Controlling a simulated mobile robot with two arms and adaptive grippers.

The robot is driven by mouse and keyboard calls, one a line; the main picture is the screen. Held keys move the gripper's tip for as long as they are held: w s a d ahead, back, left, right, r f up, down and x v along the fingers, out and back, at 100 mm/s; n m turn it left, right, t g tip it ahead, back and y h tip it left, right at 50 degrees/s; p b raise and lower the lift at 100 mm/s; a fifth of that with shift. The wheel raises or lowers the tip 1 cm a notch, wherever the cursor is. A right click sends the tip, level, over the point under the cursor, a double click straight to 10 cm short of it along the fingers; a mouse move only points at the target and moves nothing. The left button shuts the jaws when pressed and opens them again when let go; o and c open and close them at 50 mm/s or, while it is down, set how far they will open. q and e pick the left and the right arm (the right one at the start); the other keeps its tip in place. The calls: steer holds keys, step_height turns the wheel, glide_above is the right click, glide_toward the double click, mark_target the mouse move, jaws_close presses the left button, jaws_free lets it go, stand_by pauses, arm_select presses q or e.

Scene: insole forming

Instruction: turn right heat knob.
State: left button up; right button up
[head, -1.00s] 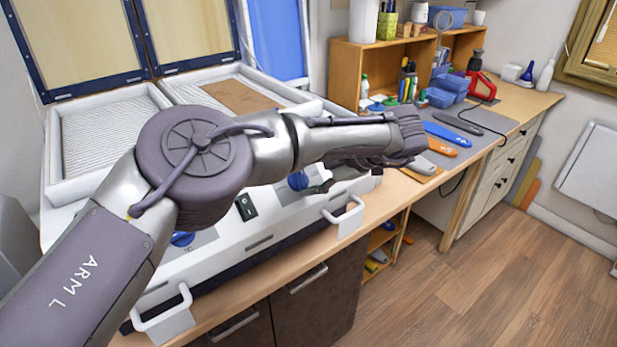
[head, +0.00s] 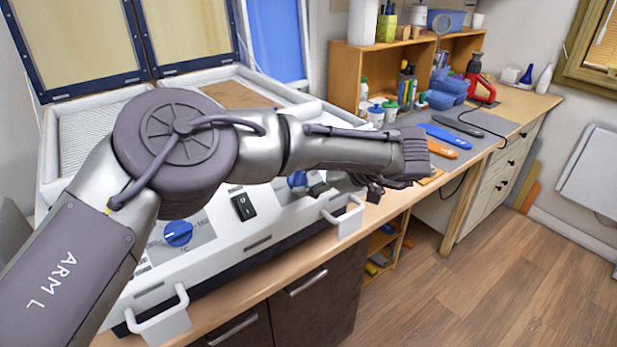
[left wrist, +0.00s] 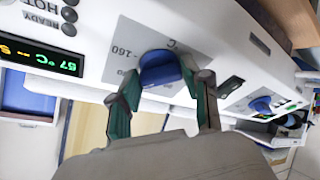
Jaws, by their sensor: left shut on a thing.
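The right heat knob (head: 297,179) is blue and sits on the white front panel of the heating machine, partly hidden by my left arm. In the left wrist view the same knob (left wrist: 160,72) lies between the fingertips of my left gripper (left wrist: 163,92), which is shut on it. In the head view my left gripper (head: 308,188) is mostly hidden beneath my wrist. A green digital display (left wrist: 40,58) and a printed dial scale show beside the knob. My right gripper is in neither view.
The left heat knob (head: 178,233) and a black rocker switch (head: 243,206) are on the same panel. White handles (head: 345,216) stick out from the machine's front. Insoles (head: 445,135) and tools lie on the bench to the right. The floor in front is clear.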

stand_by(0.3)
arm_select(q)
steer(key=o, duration=1.2)
steer(key=shift+c, duration=0.2)
steer(key=shift+r, duration=0.15)
step_height(320, 180, up, 10)
steer(key=shift+d+f, duration=0.1)
steer(key=shift+f, duration=0.1)
